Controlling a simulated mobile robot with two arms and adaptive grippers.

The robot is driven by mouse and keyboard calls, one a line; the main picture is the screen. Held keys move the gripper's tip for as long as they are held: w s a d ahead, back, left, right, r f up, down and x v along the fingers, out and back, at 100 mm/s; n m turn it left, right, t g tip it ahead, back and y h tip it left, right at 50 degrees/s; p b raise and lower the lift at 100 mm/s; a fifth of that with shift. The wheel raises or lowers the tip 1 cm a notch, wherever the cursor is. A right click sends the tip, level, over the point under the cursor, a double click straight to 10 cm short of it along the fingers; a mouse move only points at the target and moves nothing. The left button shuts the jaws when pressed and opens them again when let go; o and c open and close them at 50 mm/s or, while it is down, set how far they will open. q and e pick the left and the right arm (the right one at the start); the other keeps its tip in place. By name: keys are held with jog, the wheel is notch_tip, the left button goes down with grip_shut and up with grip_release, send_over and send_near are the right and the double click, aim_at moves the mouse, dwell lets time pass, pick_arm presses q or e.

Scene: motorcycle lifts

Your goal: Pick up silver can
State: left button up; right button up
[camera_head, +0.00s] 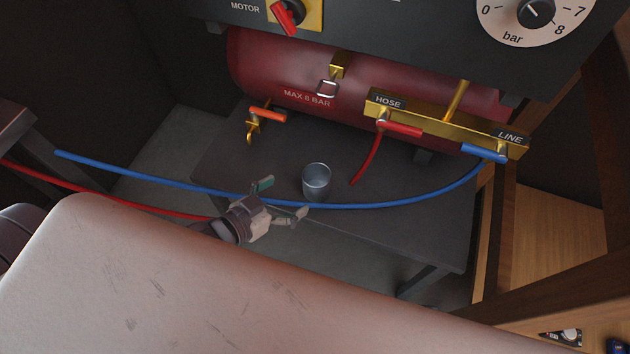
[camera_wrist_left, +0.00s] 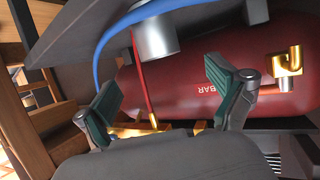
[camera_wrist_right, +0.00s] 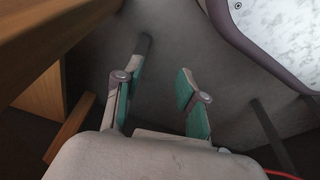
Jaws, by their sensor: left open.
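The silver can (camera_head: 317,181) stands upright and open-topped on the dark grey shelf (camera_head: 420,230) below the red tank. My left gripper (camera_head: 284,199) is open and empty, just to the left of the can in the head view, with its fingers pointing towards it. In the left wrist view the can (camera_wrist_left: 156,36) shows near the top, beyond the two spread fingers (camera_wrist_left: 165,90). A gap shows between the can and the fingers. My right gripper (camera_wrist_right: 160,85) shows only in its own wrist view, open with nothing between its fingers.
A blue hose (camera_head: 400,204) runs across the shelf right by the can. A red hose (camera_head: 368,160) hangs from the valve bar behind it. The red tank (camera_head: 270,70) sits above the shelf.

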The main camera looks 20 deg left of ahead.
aim_at(325, 172)
pick_arm(q)
jog(key=x, duration=0.4)
jog(key=shift+w+d+f+b, duration=0.1)
jog(key=shift+w+f+b, duration=0.1)
jog(key=shift+w+b, duration=0.15)
jog(key=shift+b+x, duration=0.7)
jog(key=shift+x, duration=2.15)
jog(key=shift+d, duration=0.2)
pick_arm(e)
notch_tip(325, 172, up, 8)
jog(key=w, duration=0.2)
jog(key=shift+w+f, duration=0.2)
pick_arm(q)
jog(key=shift+c, duration=0.4)
pick_arm(e)
jog(key=shift+a, duration=0.1)
pick_arm(q)
jog(key=shift+r, duration=0.1)
jog(key=c, duration=1.2)
pick_arm(e)
jog(key=shift+t, duration=0.3)
